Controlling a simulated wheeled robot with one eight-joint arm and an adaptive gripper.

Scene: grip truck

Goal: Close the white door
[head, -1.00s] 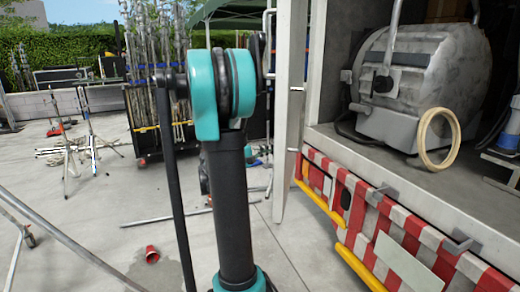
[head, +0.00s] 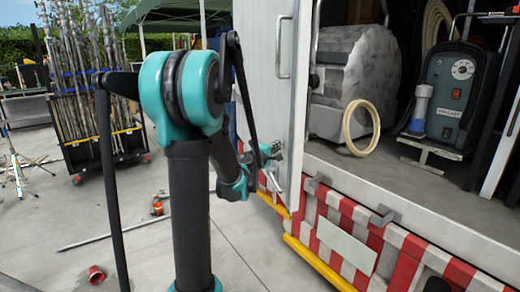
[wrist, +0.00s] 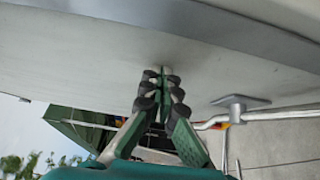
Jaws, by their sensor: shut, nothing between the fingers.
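The white door (head: 262,75) of the truck stands partly open at the left side of the cargo opening, with its outer face and a metal handle (head: 283,47) showing. My gripper (head: 273,165) is at the lower part of the door, beside its outer face. In the wrist view, the door (wrist: 90,55) fills the upper part, and the shut, empty fingertips (wrist: 163,82) point at its surface. They look very close to it; I cannot tell whether they touch. A metal bar and bracket (wrist: 240,105) show to their right.
The truck bed holds a grey drum-shaped lamp (head: 355,65), a cream ring (head: 361,127) and a ballast box (head: 452,95). A red-and-white bumper (head: 375,235) runs below.

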